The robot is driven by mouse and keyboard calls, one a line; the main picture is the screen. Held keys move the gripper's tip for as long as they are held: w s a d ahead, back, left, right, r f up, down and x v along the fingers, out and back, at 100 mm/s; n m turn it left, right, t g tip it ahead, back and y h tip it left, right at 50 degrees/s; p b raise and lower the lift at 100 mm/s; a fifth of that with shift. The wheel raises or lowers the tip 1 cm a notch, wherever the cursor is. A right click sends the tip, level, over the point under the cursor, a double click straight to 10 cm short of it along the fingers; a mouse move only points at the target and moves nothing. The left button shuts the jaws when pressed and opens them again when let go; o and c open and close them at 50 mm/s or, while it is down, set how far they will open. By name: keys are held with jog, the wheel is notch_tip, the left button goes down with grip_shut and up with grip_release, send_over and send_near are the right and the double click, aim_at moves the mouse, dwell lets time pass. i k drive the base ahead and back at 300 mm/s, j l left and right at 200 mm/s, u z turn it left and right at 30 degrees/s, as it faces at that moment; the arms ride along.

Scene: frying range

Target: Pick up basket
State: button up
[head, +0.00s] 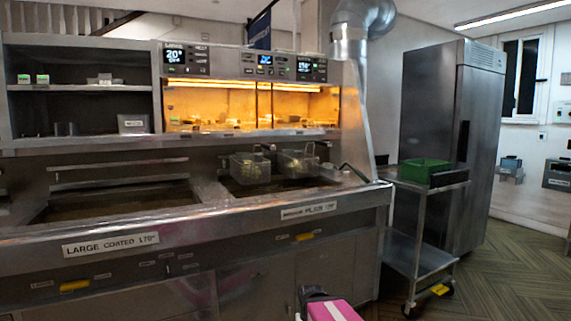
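Two wire fry baskets hang side by side at the back of the right-hand fryer well: a left basket (250,168) and a right basket (298,164). They look upright, and their contents are too small to tell. The right-hand fryer well (262,187) lies below them. A thin dark handle-like piece (354,173) sticks out near the right end of the fryer. I cannot make out my gripper in this view, and nothing touches the baskets.
A pink and black part at the bottom centre is likely mine. The left fryer well (120,200) has no basket showing. A steel trolley (423,185) with a green crate (425,172) stands right of the fryer, before a tall steel cabinet (452,140). Floor is clear at right.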

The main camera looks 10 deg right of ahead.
aim_at(294, 165)
jog(key=i+l+u, duration=0.15)
jog(key=l, duration=0.2)
jog(key=i+l+u, duration=0.1)
jog(key=l, duration=0.3)
jog(key=i+l+u, duration=0.25)
jog(key=i+l, duration=0.15)
jog(key=l, duration=0.4)
jog(key=i+l+u, duration=0.15)
jog(key=l, duration=0.25)
